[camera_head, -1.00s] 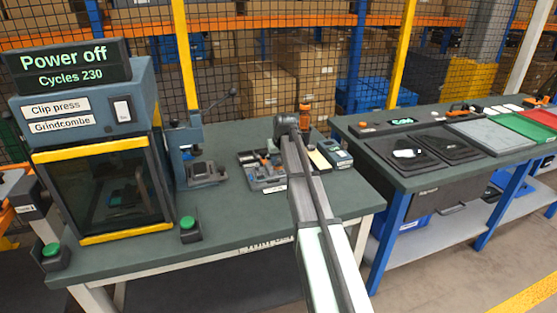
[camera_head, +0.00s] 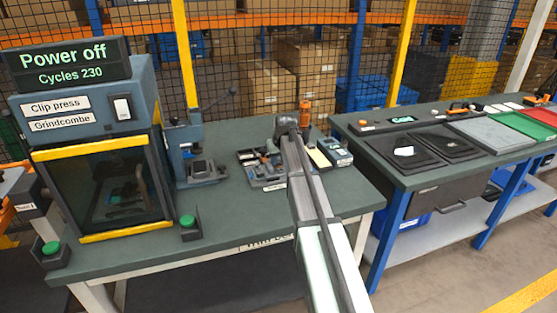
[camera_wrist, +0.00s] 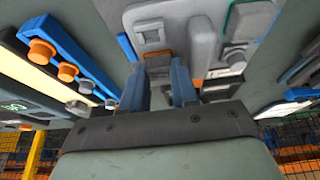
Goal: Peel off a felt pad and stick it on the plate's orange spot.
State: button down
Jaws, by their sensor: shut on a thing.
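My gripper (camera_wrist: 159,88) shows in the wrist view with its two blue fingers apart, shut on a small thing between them. That thing is dark and mostly hidden, so I cannot tell whether it is a felt pad. Beyond the fingertips is a light grey plate (camera_wrist: 197,40) with a raised fitting and a small brownish-orange patch (camera_wrist: 152,34). In the head view my gripper is largely hidden by my arm, over the grey plate (camera_head: 268,179) on the bench. I cannot make out a sheet of felt pads for certain.
A blue bar with orange knobs (camera_wrist: 68,72) lies left of the fingers in the wrist view. The clip press (camera_head: 95,150) stands at the left of the bench, with a small lever press (camera_head: 197,150) beside it.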

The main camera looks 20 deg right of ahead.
jog(key=shift+f, duration=0.15)
dwell(0.8)
jog(key=c, duration=0.9)
grip_release()
jog(key=shift+o, duration=0.6)
jog(key=shift+a, duration=0.1)
jog(key=shift+a, duration=0.1)
jog(key=v, duration=1.4)
jog(key=shift+d, duration=0.25)
jog(key=shift+w+f, duration=0.1)
